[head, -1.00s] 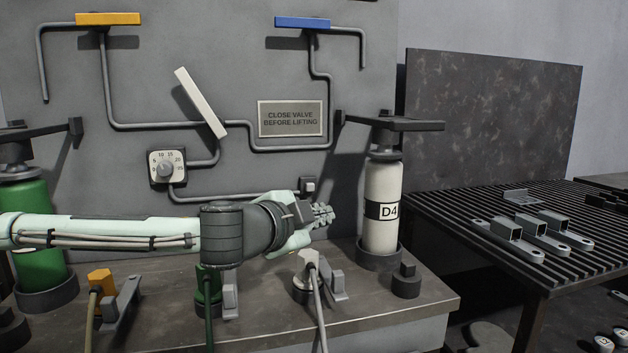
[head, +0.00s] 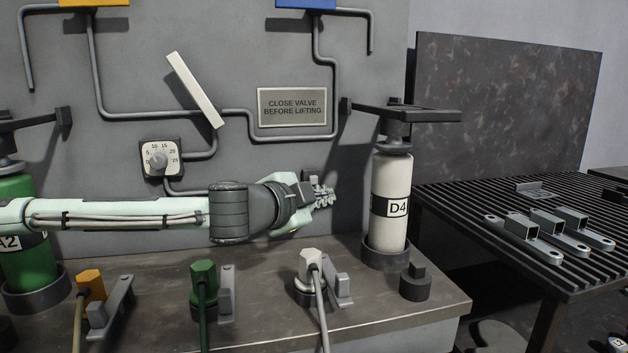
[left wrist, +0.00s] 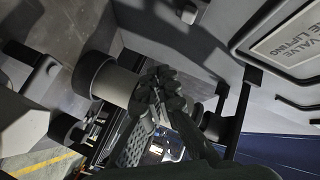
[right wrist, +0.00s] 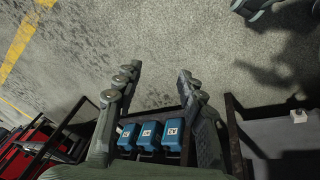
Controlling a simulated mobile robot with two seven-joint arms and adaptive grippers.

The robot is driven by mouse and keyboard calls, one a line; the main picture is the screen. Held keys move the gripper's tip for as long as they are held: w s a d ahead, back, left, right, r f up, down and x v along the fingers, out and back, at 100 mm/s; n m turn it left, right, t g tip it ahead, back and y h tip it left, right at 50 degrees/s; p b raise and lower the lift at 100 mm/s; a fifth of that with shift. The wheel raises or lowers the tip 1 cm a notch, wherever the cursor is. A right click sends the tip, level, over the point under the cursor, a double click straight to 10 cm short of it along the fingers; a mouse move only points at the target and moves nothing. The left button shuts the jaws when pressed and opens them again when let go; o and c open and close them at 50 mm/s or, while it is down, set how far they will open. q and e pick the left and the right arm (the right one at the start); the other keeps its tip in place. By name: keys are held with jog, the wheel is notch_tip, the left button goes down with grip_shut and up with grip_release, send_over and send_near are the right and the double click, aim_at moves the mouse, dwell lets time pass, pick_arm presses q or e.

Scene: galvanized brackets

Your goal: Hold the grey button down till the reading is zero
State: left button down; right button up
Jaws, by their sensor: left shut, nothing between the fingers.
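The grey button, on a small box on the wall panel, shows in the left wrist view (left wrist: 188,14), to one side of my fingers. In the head view my left gripper covers most or all of it. The gauge (head: 158,158) is a white dial on the panel; its reading is too small to tell. My left gripper (head: 323,194) is shut and empty, in front of the panel, its fingers towards the right; they also show in the left wrist view (left wrist: 160,92). Contact with the button cannot be told. My right gripper (right wrist: 155,84) is open and empty above the floor.
A white cylinder marked D4 (head: 391,175) stands just right of my left gripper. Orange, green and white plugs (head: 203,282) stand on the bench (head: 250,318) below. A slatted table (head: 460,225) with metal brackets is at right. Blue labelled blocks (right wrist: 149,136) show below my right fingers.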

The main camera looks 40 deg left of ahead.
aim_at(314, 185)
pick_arm(q)
jog(key=w+a, duration=0.4)
jog(key=shift+a, duration=0.35)
pick_arm(e)
jog(key=shift+w+a+f, duration=0.15)
jog(key=shift+w+f, duration=0.1)
jog(key=shift+f, duration=0.3)
jog(key=shift+s+f, duration=0.15)
jog(key=shift+f, duration=0.05)
jog(key=shift+a, duration=0.15)
pick_arm(q)
jog(key=shift+w+a, duration=0.1)
jog(key=shift+w, duration=0.05)
jog(key=shift+w+a, duration=0.2)
jog(key=shift+a, duration=0.05)
pick_arm(e)
jog(key=shift+d, duration=0.25)
